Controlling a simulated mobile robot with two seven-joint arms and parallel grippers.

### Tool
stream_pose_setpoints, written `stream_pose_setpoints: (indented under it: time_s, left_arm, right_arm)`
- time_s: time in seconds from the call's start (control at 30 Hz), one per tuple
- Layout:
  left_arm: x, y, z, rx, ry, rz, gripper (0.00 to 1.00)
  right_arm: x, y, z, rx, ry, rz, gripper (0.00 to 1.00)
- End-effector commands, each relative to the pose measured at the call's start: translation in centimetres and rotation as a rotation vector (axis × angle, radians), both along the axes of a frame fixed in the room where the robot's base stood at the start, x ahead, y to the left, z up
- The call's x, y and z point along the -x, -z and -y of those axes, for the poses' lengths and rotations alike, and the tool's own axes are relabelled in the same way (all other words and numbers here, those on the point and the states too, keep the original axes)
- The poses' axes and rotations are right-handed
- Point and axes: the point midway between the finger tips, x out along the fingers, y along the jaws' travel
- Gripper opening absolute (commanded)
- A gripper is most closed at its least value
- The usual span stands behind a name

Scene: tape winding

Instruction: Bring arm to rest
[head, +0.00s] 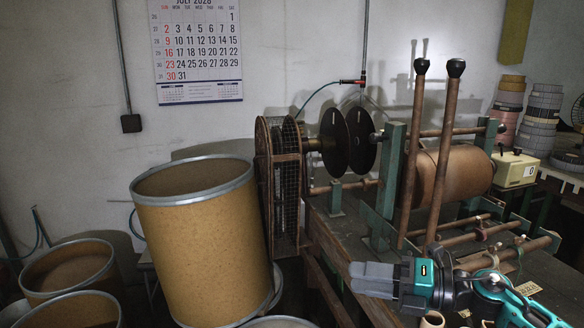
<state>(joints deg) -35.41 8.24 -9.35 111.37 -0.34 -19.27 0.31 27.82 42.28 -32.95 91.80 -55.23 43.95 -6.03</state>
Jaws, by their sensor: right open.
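My right gripper (370,279) comes in from the lower right on a teal and black arm. Its grey fingers point left, over the front of the workbench (345,232), below the winding machine. I see nothing between the fingers, and it is open. My left gripper is out of view. The winding machine has a large brown roll (455,176), two black discs (335,141) and a caged wheel (279,180). Two upright rods with black knobs (413,140) stand in front of the roll, above my right arm.
A tall tan drum (205,250) with a metal rim stands left of the bench. Lower drums (70,270) stand at the lower left. Stacked tape rolls (540,120) and a cream counter box (515,170) sit at the right. Horizontal rods (490,250) lie close behind my right arm.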

Motion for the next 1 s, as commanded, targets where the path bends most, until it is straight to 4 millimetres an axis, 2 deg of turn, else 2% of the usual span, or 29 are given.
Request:
stream_pose_setpoints:
  time_s: [0.03,0.1,0.2,0.37,0.5,0.6,0.7,0.83,0.9,1.0]
  left_arm:
    - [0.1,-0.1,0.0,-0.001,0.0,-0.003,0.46]
    - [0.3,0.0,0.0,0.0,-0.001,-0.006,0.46]
    - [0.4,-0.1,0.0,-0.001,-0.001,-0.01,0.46]
    - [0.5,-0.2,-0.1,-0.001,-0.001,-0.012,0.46]
    - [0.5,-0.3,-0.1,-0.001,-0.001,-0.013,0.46]
    - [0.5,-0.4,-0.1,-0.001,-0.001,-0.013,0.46]
    - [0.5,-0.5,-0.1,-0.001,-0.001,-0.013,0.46]
    - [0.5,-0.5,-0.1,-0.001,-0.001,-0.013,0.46]
    - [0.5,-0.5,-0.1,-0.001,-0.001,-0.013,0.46]
    - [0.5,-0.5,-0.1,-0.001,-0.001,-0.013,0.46]
  right_arm:
    - [0.8,0.7,-1.3,-0.126,0.047,-0.075,0.42]
    - [1.4,1.5,-2.1,-0.287,0.132,-0.179,0.42]
    - [2.2,3.1,-2.2,-0.501,0.274,-0.347,0.42]
    - [4.1,7.7,-0.5,-0.792,0.538,-0.651,0.42]
    - [7.6,13.4,1.5,-0.998,0.796,-0.943,0.42]
    - [11.3,17.7,2.8,-1.115,0.986,-1.152,0.42]
    - [15.1,21.1,3.6,-1.195,1.144,-1.325,0.42]
    - [18.7,23.7,4.0,-1.254,1.277,-1.474,0.42]
    - [19.8,24.4,4.1,-1.268,1.313,-1.512,0.42]
    - [20.3,24.7,4.1,-1.275,1.332,-1.534,0.42]
